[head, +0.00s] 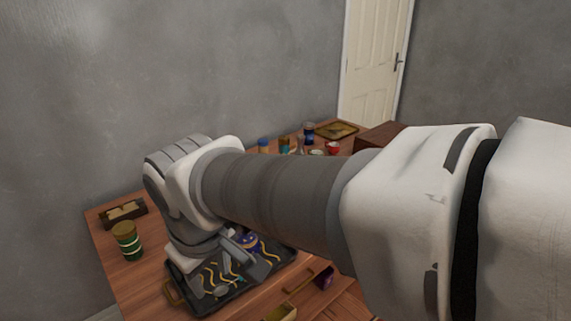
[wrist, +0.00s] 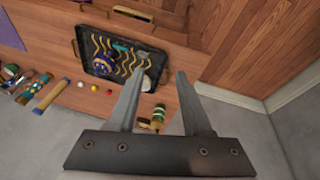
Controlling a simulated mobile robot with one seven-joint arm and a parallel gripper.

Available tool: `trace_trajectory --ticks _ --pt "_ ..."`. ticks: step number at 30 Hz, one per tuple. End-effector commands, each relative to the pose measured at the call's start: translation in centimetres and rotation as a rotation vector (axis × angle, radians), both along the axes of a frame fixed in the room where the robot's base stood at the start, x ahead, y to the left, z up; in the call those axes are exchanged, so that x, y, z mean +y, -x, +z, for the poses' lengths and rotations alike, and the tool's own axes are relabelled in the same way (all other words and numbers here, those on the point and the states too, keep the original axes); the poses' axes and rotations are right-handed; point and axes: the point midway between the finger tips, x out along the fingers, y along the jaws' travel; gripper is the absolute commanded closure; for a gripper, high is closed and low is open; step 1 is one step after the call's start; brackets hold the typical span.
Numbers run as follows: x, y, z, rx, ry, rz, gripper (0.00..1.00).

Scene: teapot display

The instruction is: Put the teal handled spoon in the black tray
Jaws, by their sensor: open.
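The black tray (head: 245,291) with yellow wavy lines lies on the wooden table below my gripper; it also shows in the wrist view (wrist: 94,38). A small teal piece (wrist: 122,48), apparently the spoon's handle, lies within the tray's outline; its far end is unclear. A round pale-grey piece (wrist: 147,82) shows between my fingers in the wrist view; I cannot tell whether it belongs to the spoon. A purple-blue teapot (wrist: 104,62) stands on the tray, also in the head view (head: 247,241). My gripper (wrist: 158,76) is open, with nothing visibly held, over the tray's edge.
A green jar (head: 126,241) and a small dark box (head: 123,212) stand at the table's left. Several jars, a red bowl (head: 333,148) and a brown tray (head: 337,131) stand farther back. A purple item (head: 325,280) shows by the table's front. My arm hides much of the table.

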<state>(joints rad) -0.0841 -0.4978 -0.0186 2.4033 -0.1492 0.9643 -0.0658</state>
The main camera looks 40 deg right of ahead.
Motion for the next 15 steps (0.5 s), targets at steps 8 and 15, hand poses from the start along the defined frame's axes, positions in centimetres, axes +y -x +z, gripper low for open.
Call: trace_trajectory --ticks 8,15 --pt "0.9 2.4 2.1 -0.192 -0.146 -0.142 0.5" --pt "1.1 2.7 2.3 -0.219 -0.171 -0.166 0.5"
